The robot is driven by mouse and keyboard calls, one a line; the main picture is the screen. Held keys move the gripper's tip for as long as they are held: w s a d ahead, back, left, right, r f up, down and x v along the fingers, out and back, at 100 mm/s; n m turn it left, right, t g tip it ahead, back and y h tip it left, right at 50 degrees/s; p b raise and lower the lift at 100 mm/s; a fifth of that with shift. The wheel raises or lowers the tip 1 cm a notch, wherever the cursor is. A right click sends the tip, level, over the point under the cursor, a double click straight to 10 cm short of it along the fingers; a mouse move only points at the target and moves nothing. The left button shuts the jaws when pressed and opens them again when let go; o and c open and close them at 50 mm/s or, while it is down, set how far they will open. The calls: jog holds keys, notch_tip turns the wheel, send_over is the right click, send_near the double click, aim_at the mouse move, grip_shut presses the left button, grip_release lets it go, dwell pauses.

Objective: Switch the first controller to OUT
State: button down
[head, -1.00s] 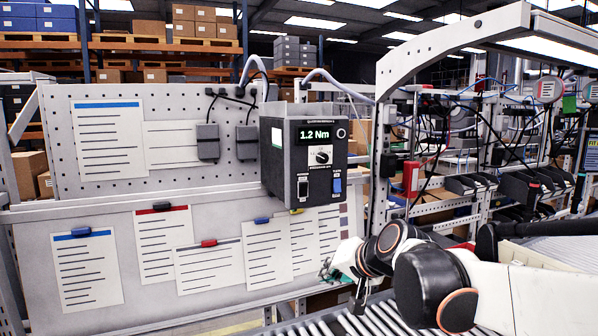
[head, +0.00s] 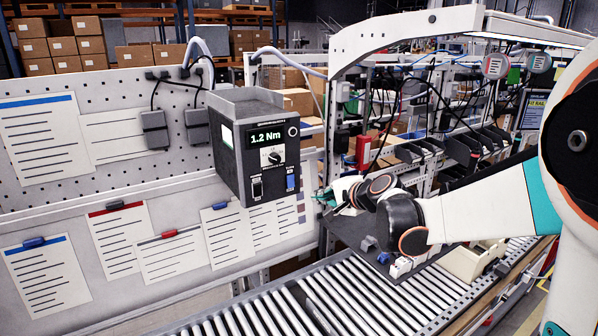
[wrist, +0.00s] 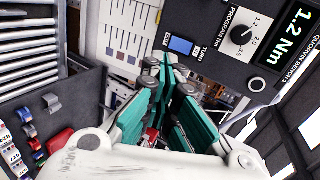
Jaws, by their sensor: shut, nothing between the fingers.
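The dark grey controller box (head: 262,150) hangs at the pegboard's right end, its display reading "1.2 Nm". Below the display are a round knob (head: 273,157), a black switch (head: 257,188) at lower left and a blue switch (head: 291,182) at lower right. In the wrist view the blue switch (wrist: 182,46), knob (wrist: 241,33) and display (wrist: 290,37) show at upper right. The switch positions are too small to read. My gripper (head: 324,197) is shut and empty, right of the box's lower corner. Its teal fingers (wrist: 168,78) appear below the blue switch, seemingly apart from it.
Paper sheets (head: 122,240) are clipped on the panel left of the box. A roller conveyor (head: 330,295) runs below. A dark panel with small parts (head: 375,245) lies under my arm. A white frame post (head: 336,120) stands right of the box. Cables hang above the box.

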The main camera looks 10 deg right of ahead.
jog(key=shift+w+d+r+m+p, duration=0.35)
jog(key=shift+w+d+r+m, duration=0.05)
jog(key=shift+d, duration=0.2)
jog(key=p, duration=0.3)
send_near(294, 185)
jog(key=x, duration=0.6)
jog(key=shift+w+d+f, duration=0.2)
jog(key=shift+w+f, duration=0.1)
jog(key=shift+f, duration=0.15)
jog(key=shift+w+a+f+b, duration=0.1)
jog(key=shift+w+f+b, duration=0.2)
jog(key=shift+b, duration=0.6)
jog(key=shift+r, duration=0.15)
jog(key=shift+r, duration=0.15)
